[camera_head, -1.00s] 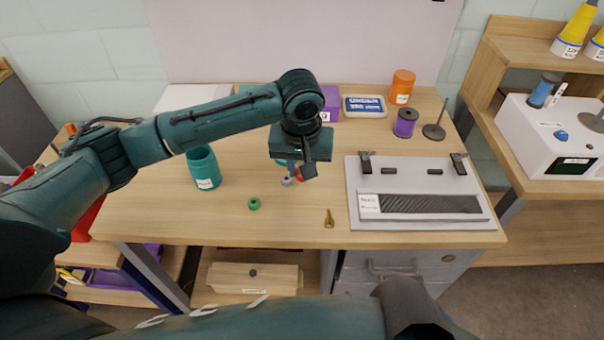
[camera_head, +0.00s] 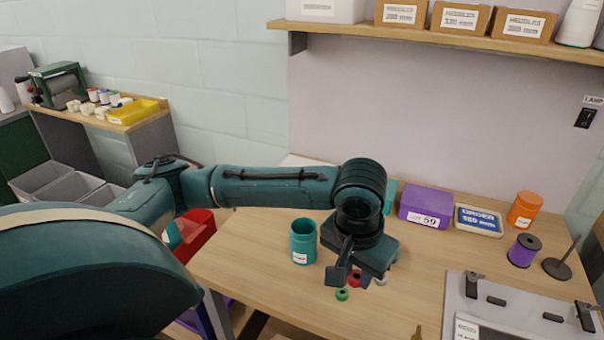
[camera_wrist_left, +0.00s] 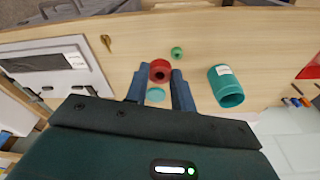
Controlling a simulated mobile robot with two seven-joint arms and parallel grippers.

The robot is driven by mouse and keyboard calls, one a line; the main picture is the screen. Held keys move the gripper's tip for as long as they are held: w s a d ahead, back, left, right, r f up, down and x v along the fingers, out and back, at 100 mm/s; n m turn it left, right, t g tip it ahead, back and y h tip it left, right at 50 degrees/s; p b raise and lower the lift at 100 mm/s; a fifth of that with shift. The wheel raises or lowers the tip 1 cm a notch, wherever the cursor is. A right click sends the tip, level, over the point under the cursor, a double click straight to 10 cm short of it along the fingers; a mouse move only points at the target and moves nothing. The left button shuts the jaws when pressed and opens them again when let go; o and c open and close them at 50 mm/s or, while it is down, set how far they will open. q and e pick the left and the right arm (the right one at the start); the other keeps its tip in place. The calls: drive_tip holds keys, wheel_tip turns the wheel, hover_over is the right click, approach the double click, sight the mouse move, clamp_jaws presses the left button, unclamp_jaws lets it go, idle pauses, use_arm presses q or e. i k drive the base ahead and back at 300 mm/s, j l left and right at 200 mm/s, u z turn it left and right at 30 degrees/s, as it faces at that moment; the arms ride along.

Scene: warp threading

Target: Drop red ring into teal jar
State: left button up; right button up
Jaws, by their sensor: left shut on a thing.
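The red ring (camera_head: 355,280) is at the tips of my left gripper (camera_head: 350,277). In the left wrist view the red ring (camera_wrist_left: 160,70) sits between the two fingers of the left gripper (camera_wrist_left: 159,78), which is shut on it. The teal jar (camera_head: 303,242) stands upright on the table, left of the gripper in the head view. Its open mouth faces up and its white label shows. In the left wrist view the jar (camera_wrist_left: 226,86) is to the right of the ring, apart from it. My right gripper is in neither current view.
A small green ring (camera_head: 342,294) and a grey ring (camera_head: 380,281) lie near the gripper. A teal disc (camera_wrist_left: 155,95) shows between the fingers on the table. A purple box (camera_head: 427,205), blue-and-white tin (camera_head: 478,220), orange jar (camera_head: 525,209) and purple spool (camera_head: 523,250) stand behind on the right.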

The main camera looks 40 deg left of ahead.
sight(299, 253)
drive_tip(key=j+z, duration=0.2)
drive_tip(key=j, duration=0.2)
drive_tip(key=k+j+z, duration=0.1)
drive_tip(key=j+z, duration=0.15)
drive_tip(key=j, duration=0.15)
drive_tip(key=k+j+z, duration=0.2)
drive_tip(key=j, duration=0.2)
drive_tip(key=j+z, duration=0.2)
drive_tip(key=j, duration=0.15)
drive_tip(key=k+j+z, duration=0.25)
drive_tip(key=i+j, duration=0.05)
drive_tip(key=j, duration=0.05)
